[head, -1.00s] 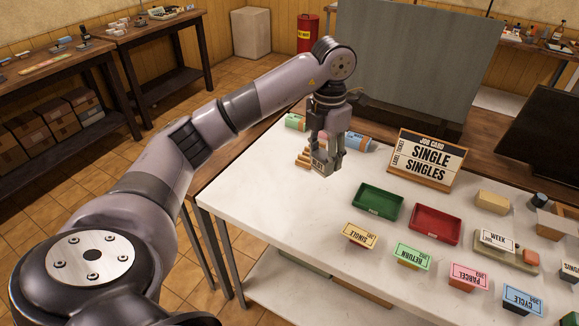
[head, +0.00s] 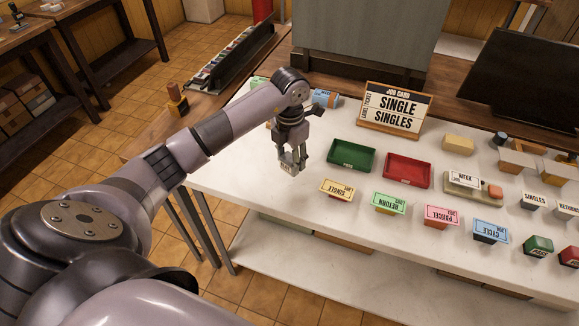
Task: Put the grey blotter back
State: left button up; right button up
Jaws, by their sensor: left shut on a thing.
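My left gripper (head: 289,163) is over the left end of the white table, left of the green tray (head: 351,156). It is shut on a small grey thing (head: 288,169) with a pale face, which I take to be the grey blotter. The fingers hide most of it. It looks held just above or at the tabletop; I cannot tell which. My right gripper is not in view.
The white table (head: 300,207) holds a red tray (head: 407,171), a job card sign (head: 395,108) and a front row of coloured label blocks, such as the yellow one (head: 337,188). A blue roll (head: 325,98) lies behind my gripper. A wooden-handled tool (head: 177,102) stands on the brown bench.

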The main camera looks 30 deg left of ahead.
aim_at(290, 170)
pick_arm(q)
notch_tip(290, 170, down, 4)
jog(key=shift+r+p, duration=0.25)
jog(key=shift+p, duration=0.2)
jog(key=shift+f, duration=0.45)
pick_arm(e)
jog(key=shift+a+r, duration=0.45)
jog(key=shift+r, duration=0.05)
pick_arm(q)
jog(key=shift+f, duration=0.1)
jog(key=o, duration=0.4)
jog(key=shift+f, duration=0.1)
jog(key=o, duration=0.5)
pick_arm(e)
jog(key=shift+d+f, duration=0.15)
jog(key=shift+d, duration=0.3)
